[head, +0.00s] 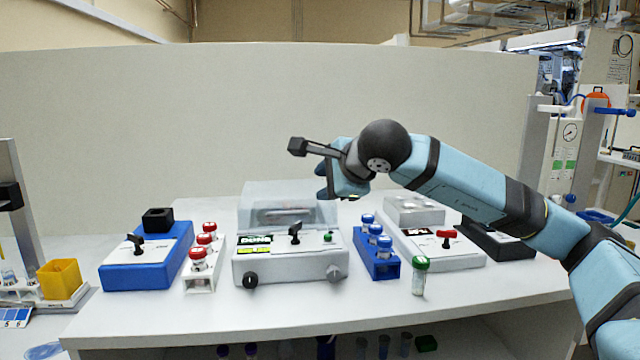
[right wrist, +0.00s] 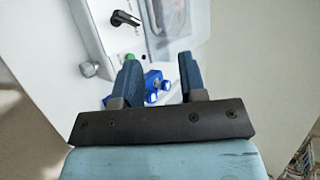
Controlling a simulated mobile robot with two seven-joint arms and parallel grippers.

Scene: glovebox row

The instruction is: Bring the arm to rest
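My right arm reaches in from the right in the head view, with its gripper (head: 325,180) raised above the bench beside the clear-lidded box machine (head: 256,264). In the right wrist view the two dark blue fingers of this gripper (right wrist: 160,80) stand apart, with nothing held between them. The blue rack (head: 392,268) with blue-capped vials (head: 376,229) lies beyond the fingers and is partly hidden by them in the wrist view. My left gripper is in neither view.
A green-capped vial (head: 420,276) stands near the bench front. A red-capped vial rack (head: 202,277), a blue device (head: 148,262) and a white device with a red knob (head: 462,258) stand on the bench (head: 370,306). A pale panel (head: 200,120) rises behind.

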